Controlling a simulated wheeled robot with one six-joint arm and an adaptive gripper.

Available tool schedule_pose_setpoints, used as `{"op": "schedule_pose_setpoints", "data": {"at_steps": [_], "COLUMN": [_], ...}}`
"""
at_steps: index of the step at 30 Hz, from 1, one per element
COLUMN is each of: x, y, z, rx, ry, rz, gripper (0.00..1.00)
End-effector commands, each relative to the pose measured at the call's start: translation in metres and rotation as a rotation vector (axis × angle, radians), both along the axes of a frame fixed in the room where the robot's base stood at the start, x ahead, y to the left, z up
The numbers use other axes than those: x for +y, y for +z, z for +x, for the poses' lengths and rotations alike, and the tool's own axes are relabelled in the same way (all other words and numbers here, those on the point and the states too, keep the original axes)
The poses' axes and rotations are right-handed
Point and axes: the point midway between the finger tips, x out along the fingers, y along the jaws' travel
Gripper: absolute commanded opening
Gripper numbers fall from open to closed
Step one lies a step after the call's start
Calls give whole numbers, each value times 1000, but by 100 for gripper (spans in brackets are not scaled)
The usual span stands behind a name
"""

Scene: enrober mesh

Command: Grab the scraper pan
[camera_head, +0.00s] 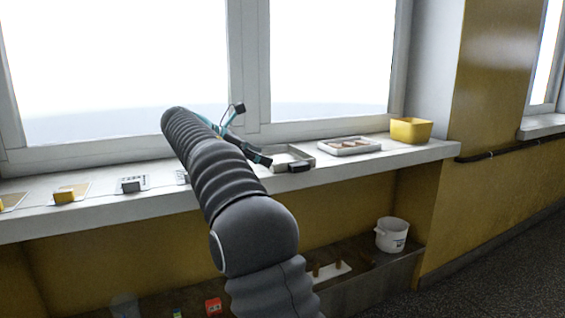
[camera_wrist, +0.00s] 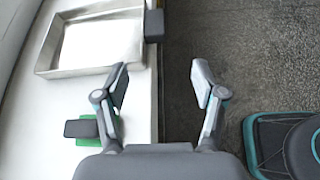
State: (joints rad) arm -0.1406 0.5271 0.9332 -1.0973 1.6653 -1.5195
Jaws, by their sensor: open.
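The scraper pan is a shallow, empty metal tray with a dark block handle. It sits on the white windowsill in the head view (camera_head: 302,154), partly hidden behind my gripper. It fills the upper left of the wrist view (camera_wrist: 98,40), where its dark handle (camera_wrist: 154,26) sticks out past the sill edge. My gripper (camera_wrist: 161,80) is open and empty; it also shows in the head view (camera_head: 252,134). In the wrist view the handle lies beyond the fingertips, nearer the left finger's side. The left finger is over the sill, the right over the floor.
A white tray with brown pieces (camera_head: 348,146) and a yellow bin (camera_head: 410,130) stand right of the pan. A dark block on a green piece (camera_wrist: 82,129) lies near my left finger. A white bucket (camera_head: 391,234) stands on the lower ledge.

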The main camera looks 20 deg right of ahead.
Motion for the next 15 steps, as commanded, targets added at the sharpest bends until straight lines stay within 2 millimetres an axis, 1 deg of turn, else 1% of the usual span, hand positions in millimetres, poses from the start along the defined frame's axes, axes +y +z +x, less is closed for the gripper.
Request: {"op": "schedule_pose_setpoints", "data": {"at_steps": [1,3,8,11,15], "x": [1,2,1,-8,-31], "y": [-2,-2,-3,-5,-15], "z": [8,14,21,21,21], "rx": [29,64,107,113,113], "ry": [-1,-1,-4,-6,-7], "rz": [-26,-56,-92,-97,-95], "gripper": [70,70,70,70,70]}}
